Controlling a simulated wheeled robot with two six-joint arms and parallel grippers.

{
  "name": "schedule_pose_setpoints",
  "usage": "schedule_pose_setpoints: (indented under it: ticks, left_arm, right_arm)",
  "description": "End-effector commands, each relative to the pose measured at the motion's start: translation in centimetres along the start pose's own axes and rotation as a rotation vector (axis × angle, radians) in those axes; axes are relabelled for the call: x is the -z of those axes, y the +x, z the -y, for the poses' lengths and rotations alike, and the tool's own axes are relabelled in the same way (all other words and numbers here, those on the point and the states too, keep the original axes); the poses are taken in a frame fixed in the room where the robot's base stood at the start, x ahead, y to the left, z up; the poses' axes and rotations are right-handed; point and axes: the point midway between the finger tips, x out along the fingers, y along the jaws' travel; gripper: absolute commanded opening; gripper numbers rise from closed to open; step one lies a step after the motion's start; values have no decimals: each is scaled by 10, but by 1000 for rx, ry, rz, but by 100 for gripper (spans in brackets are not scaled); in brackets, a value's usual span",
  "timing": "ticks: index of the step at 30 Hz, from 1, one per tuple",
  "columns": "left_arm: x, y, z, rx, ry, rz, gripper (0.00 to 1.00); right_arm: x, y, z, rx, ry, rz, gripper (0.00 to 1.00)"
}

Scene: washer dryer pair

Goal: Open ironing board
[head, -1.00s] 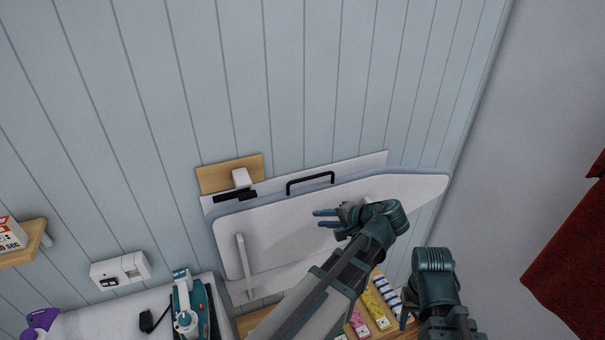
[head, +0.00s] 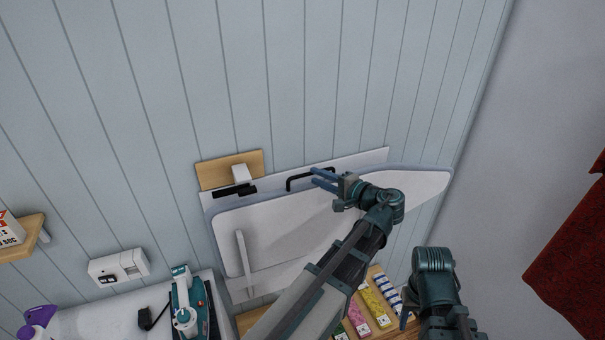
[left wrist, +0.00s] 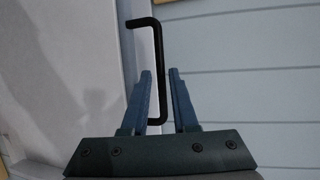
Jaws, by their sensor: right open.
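The ironing board (head: 290,235) is a white panel with a grey edge, folded up against the wall. A black bar handle (head: 300,182) sits at its upper edge. My left gripper (head: 318,177) is at the right end of this handle. In the left wrist view the handle (left wrist: 158,60) runs down between the two blue fingers of my left gripper (left wrist: 160,78), which stand apart with gaps beside the bar. My right gripper (head: 405,315) is low at the right, away from the board, with its fingers mostly hidden.
A wooden block with a white latch-like piece (head: 240,173) is above the board's left end. A teal iron (head: 184,305) stands at lower left. Colourful packets (head: 377,305) lie on a wooden shelf below the board. A red cloth (head: 575,260) hangs at right.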

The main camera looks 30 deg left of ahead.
Motion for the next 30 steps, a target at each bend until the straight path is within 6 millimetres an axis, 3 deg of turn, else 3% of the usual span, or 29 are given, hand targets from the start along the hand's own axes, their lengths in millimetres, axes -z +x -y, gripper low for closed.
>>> schedule_pose_setpoints:
  ticks: [3,10,25,30]
  left_arm:
    - [0,25,-2,-1,0,3,27]
    - [0,56,-1,-1,-1,1,27]
    - [0,68,0,-1,0,-1,27]
    - [0,68,0,-1,0,-1,0]
  right_arm:
    - [0,6,1,0,-1,0,50]
    - [1,11,1,-1,-3,0,50]
    - [1,13,1,-1,-3,0,50]
    - [1,13,1,-1,-3,0,50]
